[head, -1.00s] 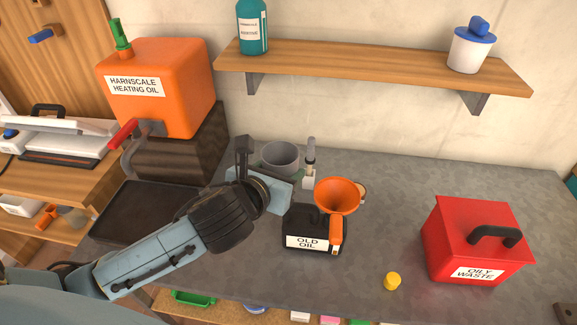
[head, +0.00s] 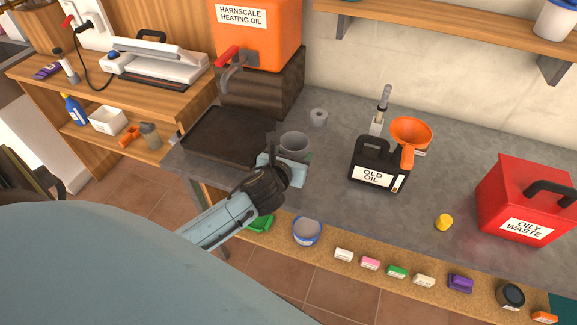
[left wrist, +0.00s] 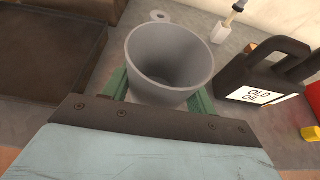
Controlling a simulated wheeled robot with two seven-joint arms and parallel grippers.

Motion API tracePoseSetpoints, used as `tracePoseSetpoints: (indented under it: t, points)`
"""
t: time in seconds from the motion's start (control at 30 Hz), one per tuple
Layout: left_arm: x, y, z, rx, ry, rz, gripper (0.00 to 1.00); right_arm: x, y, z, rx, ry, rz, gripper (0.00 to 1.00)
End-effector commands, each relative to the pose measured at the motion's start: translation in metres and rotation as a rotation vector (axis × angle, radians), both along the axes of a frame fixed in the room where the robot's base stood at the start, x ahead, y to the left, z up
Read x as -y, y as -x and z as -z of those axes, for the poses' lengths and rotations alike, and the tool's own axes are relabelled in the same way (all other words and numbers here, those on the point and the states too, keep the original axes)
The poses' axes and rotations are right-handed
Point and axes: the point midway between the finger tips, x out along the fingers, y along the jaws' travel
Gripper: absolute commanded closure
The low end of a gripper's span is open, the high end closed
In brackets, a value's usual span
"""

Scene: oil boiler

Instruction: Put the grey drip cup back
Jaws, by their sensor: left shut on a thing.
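The grey drip cup (head: 294,143) is upright and looks empty. My left gripper (head: 291,155) is shut on it, coming from the front. In the left wrist view the cup (left wrist: 170,58) sits between the two green fingers (left wrist: 160,92). In the head view it is over the grey bench, just right of the dark drip tray (head: 222,138); I cannot tell whether its base touches the bench. The orange oil tank (head: 256,38) with its red-levered tap (head: 232,66) stands behind the tray. My right gripper is not in view.
A grey ring (head: 318,116) lies behind the cup. Farther right are a yellow cap (head: 444,222) and the red oily waste box (head: 528,192).

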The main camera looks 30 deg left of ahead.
Motion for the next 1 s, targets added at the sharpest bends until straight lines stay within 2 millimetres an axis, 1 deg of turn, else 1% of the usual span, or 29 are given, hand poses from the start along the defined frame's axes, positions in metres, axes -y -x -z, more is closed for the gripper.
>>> tracePoseSetpoints:
  t: [0.03,0.1,0.2,0.33,0.5,0.6,0.77,0.87,0.9,1.0]
  points:
    - [0.001,0.0,0.013,-0.002,0.002,-0.001,0.67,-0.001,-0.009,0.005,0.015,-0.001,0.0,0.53]
    - [0.0,0.0,0.021,-0.001,0.001,-0.001,0.67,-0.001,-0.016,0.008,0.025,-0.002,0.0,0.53]
    - [0.0,0.0,0.026,0.0,0.001,0.0,0.67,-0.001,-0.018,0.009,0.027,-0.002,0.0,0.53]
    - [0.001,0.0,0.039,0.0,0.001,0.001,0.67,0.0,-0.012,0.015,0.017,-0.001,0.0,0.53]
    - [0.001,0.0,0.063,-0.001,0.002,0.001,0.67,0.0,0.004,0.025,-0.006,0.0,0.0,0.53]
    - [0.0,0.0,0.063,0.001,-0.002,0.002,0.67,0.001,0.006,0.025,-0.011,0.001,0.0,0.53]
    - [0.0,0.0,0.062,0.001,-0.002,0.002,0.67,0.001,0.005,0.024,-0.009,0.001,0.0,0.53]
    - [0.001,0.0,0.065,0.001,-0.001,0.001,0.67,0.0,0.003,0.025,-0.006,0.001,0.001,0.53]
    - [0.001,0.0,0.066,0.001,-0.001,0.001,0.42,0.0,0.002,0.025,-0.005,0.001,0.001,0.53]
    - [0.001,0.0,0.065,0.001,0.0,0.001,0.28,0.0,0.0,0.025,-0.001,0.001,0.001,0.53]
